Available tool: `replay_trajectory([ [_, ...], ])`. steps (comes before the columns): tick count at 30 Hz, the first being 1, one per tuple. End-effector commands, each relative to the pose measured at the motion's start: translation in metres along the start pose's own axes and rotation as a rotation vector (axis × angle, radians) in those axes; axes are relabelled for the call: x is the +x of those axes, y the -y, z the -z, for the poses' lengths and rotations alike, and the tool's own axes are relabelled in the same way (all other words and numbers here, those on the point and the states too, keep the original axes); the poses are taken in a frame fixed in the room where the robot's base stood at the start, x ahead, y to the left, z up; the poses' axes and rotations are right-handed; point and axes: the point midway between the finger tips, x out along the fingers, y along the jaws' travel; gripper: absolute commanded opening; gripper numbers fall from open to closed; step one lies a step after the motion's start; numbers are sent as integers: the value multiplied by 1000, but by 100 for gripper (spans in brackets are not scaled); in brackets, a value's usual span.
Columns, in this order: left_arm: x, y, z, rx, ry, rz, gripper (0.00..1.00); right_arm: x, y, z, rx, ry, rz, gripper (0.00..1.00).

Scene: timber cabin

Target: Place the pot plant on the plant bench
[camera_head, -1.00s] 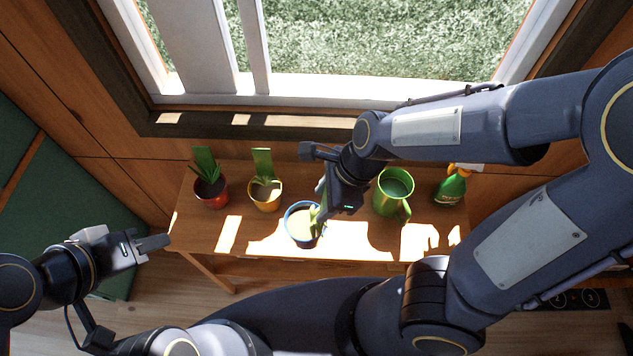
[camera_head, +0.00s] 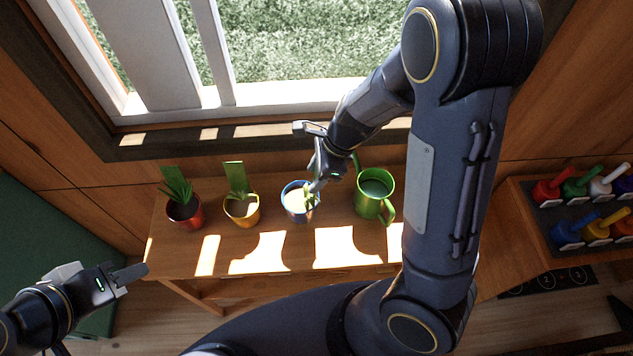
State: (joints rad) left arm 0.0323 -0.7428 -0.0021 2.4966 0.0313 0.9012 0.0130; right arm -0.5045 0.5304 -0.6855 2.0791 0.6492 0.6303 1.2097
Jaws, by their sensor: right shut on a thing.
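The pot plant in a blue pot (camera_head: 297,203) is on or just above the wooden plant bench (camera_head: 190,238), between the yellow-potted plant and the green watering can; I cannot tell whether its base touches. My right gripper (camera_head: 318,180) is shut at its far right side, by the green leaves, and partly covers it. My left gripper (camera_head: 120,276) is empty, off the bench's front left corner; its jaw opening is unclear.
A red-potted plant (camera_head: 184,211) and a yellow-potted plant (camera_head: 241,210) stand left on the bench. A green watering can (camera_head: 374,196) stands close to the right. The window (camera_head: 290,60) is behind.

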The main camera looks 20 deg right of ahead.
Motion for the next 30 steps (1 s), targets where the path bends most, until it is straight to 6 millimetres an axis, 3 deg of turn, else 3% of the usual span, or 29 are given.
replay_trajectory([
  [11, 9, 4, -4, 0, 0, 0, 36, 35, 9, 17, 1, 1, 0, 0],
  [24, 12, 5, -6, 0, 0, 0, 36, 40, 9, 19, -1, 2, 1, 0],
  [25, 11, 5, -5, 0, 0, 0, 36, 39, 8, 19, -1, 1, 1, 49],
  [30, 10, 5, -5, 0, 0, 0, 36, 39, 8, 18, -1, 1, 1, 67],
])
